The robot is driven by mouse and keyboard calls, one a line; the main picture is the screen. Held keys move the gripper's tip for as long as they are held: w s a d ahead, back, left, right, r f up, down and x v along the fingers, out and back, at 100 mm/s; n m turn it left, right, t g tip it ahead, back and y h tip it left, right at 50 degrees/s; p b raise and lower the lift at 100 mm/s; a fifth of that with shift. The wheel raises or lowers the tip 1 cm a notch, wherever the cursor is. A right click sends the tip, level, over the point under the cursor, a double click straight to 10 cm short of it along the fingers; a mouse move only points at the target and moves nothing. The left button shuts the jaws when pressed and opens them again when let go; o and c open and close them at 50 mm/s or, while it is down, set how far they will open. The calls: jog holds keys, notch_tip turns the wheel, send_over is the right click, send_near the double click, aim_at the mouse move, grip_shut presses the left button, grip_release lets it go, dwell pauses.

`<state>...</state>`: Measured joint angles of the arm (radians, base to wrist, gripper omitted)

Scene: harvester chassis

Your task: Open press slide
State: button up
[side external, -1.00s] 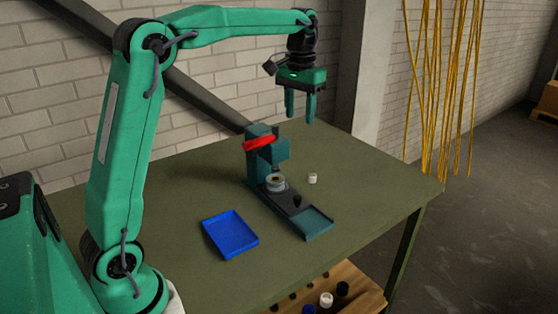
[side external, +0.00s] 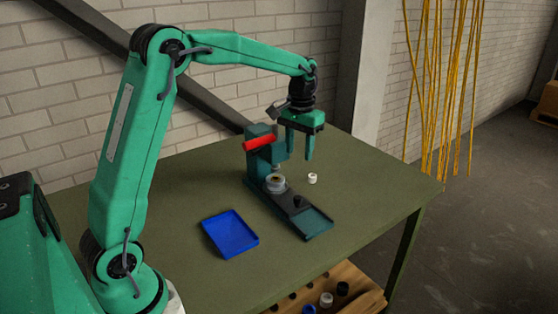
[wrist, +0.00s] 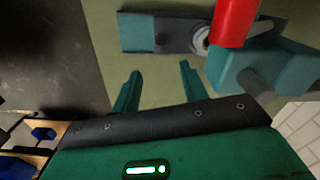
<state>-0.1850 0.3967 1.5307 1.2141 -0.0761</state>
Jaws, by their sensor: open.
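The teal press (side external: 256,165) stands on the table with a red handle (side external: 259,143) on its upper part. Its dark grey slide (side external: 285,197) lies along the base, with a black knob (side external: 298,202) on it and a round metal holder (side external: 275,182) under the press head. The teal front end of the base (side external: 313,223) is bare. In the wrist view the slide (wrist: 177,36) lies beyond the fingertips, and the red handle (wrist: 236,20) hides part of the holder.
A small white cap (side external: 312,178) stands on the table right of the press. An empty-looking blue tray (side external: 230,234) lies in front left. A wooden rack (side external: 345,298) with white, black and blue pieces is below the table edge. The right part of the table is clear.

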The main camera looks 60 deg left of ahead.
aim_at(297, 197)
jog(key=shift+f, duration=0.1)
notch_tip(297, 197, down, 15)
jog(key=shift+f, duration=0.15)
dwell(0.8)
grip_shut()
